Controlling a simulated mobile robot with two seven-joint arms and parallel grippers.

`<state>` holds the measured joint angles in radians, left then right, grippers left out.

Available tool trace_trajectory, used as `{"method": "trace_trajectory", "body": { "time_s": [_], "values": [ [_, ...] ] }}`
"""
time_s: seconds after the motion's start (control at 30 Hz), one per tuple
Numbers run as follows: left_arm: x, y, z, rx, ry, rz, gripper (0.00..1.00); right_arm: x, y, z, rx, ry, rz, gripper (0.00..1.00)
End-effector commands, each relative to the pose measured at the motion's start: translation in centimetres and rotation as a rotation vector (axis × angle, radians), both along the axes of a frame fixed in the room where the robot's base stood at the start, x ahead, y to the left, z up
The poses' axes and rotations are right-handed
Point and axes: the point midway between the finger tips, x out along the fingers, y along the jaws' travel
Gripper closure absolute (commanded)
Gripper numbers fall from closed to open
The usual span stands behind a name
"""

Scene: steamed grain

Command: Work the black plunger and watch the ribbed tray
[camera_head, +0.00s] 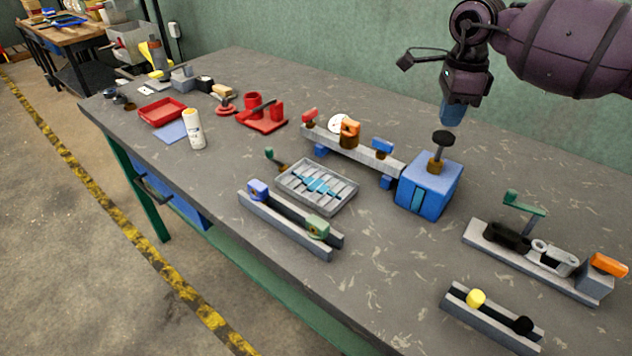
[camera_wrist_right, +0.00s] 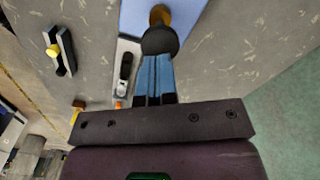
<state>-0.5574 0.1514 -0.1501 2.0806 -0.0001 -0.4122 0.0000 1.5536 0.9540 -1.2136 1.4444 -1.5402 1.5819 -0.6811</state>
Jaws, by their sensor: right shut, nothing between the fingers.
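The black plunger (camera_head: 441,142) stands upright on a brass collar on top of a blue box (camera_head: 427,186). My right gripper (camera_head: 452,116), with blue fingers, is shut and empty just above the plunger's black knob. In the right wrist view the shut fingers (camera_wrist_right: 152,58) point at the black knob (camera_wrist_right: 160,40), and whether they touch it cannot be told. The ribbed tray (camera_head: 339,203) lies left of the blue box, grey with slanted ribs and blue pieces along its middle. My left gripper is not in view.
A rail with blue and green blocks (camera_head: 290,222) lies in front of the tray. A raised bar with coloured knobs (camera_head: 362,155) stands behind it. A crank fixture (camera_head: 532,262) and a yellow-knob slider (camera_head: 492,316) are at right. Red trays and a white bottle (camera_head: 194,130) are at left.

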Motion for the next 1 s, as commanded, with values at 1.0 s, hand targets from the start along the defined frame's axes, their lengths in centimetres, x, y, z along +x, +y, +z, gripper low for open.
{"method": "trace_trajectory", "body": {
  "time_s": [1.0],
  "values": [
    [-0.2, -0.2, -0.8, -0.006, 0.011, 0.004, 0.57, 0.0, 0.0, -2.9, -0.001, 0.002, 0.001, 1.00]
  ]
}}
